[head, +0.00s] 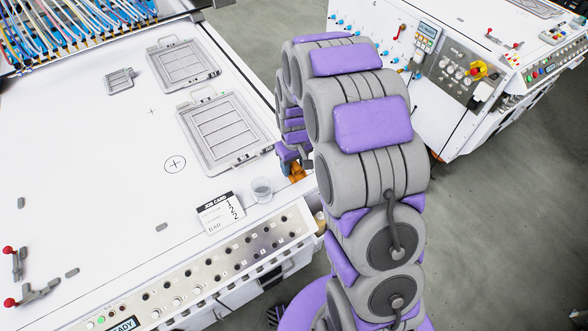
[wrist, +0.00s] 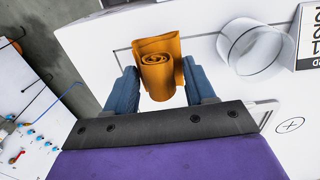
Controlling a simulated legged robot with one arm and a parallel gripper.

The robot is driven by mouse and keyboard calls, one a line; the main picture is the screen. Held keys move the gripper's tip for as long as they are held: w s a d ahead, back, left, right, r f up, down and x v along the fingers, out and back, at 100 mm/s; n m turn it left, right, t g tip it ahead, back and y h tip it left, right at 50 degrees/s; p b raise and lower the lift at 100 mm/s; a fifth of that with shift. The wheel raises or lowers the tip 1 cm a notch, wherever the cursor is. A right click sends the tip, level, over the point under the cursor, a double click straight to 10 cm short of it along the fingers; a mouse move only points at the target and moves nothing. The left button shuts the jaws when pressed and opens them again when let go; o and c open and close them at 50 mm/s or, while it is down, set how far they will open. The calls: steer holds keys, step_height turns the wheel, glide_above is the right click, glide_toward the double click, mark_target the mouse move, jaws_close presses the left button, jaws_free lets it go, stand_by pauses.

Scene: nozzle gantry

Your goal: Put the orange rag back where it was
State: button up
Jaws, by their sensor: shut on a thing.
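The orange rag is a rolled orange cloth (wrist: 158,75), seen end-on in the wrist view. My gripper (wrist: 160,82) has one blue finger on each side of it and is shut on it. In the wrist view the rag appears over the white bench top, where a thin dark outline (wrist: 122,49) shows partly behind it. In the head view a small orange part of the rag (head: 296,172) shows below my gripper (head: 291,158) at the bench's right edge. My arm hides much of both there. I cannot tell whether the rag touches the bench.
A clear cup (head: 262,189) stands close to the left of the rag in the head view, with a job card (head: 221,213) beside it. Grey framed trays (head: 221,131) lie farther back. A button panel (head: 220,260) runs along the front edge. The bench's middle is largely clear.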

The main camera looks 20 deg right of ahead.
mark_target(295, 168)
steer(key=shift+w+d, duration=0.3)
steer(key=shift+w+d+f, duration=0.1)
steer(key=shift+w+f, duration=0.05)
steer(key=shift+f, duration=0.15)
step_height(295, 168, down, 3)
steer(key=shift+f+b, duration=0.1)
steer(key=shift+b, duration=0.6)
steer(key=shift+a, duration=0.2)
steer(key=o, duration=0.9)
steer(key=shift+o, duration=0.2)
